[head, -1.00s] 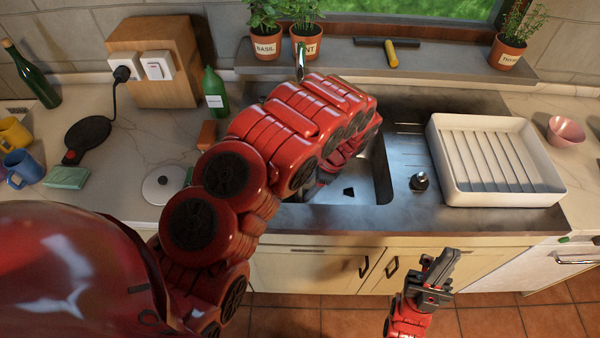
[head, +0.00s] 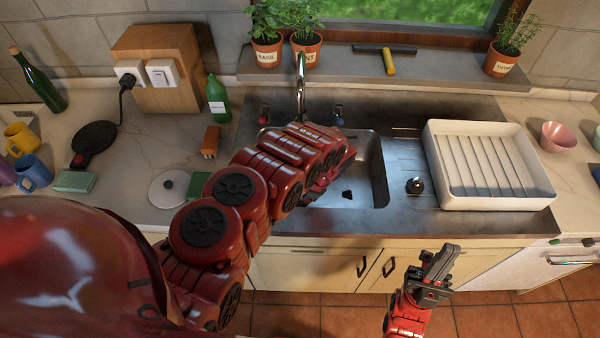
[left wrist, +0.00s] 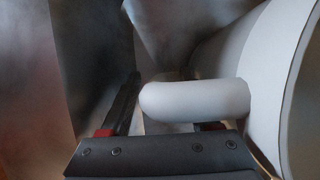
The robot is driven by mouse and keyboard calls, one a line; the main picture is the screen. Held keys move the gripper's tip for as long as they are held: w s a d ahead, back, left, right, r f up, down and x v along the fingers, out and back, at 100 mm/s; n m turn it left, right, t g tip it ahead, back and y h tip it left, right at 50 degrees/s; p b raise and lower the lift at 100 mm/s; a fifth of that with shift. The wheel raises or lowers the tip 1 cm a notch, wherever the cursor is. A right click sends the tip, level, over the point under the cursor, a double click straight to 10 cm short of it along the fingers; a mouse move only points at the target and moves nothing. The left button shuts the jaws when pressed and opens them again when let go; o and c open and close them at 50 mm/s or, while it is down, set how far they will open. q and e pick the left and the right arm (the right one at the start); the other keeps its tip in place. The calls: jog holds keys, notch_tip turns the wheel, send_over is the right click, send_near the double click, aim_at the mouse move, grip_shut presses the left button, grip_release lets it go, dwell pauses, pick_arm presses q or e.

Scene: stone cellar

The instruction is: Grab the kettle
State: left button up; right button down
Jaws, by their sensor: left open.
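In the left wrist view a large smooth white body stands at the right, with a thick rounded white bar in front of it; they look like the kettle (left wrist: 225,60) and its handle (left wrist: 195,100). My left gripper (left wrist: 160,85) is open at the handle. The bar's rounded end lies near the left finger and the bar hides much of the right finger; contact cannot be told. In the head view my left arm reaches into the sink (head: 375,175) and hides its gripper and the kettle. My right gripper (head: 437,264) hangs low in front of the cupboards, apart from everything.
A white dish rack (head: 490,200) stands right of the sink. A tap (head: 301,85) rises behind it. A dark plug (head: 415,186) sits right of the basin.

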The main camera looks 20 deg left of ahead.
pick_arm(q)
grip_shut()
dwell(0.3)
dwell(1.1)
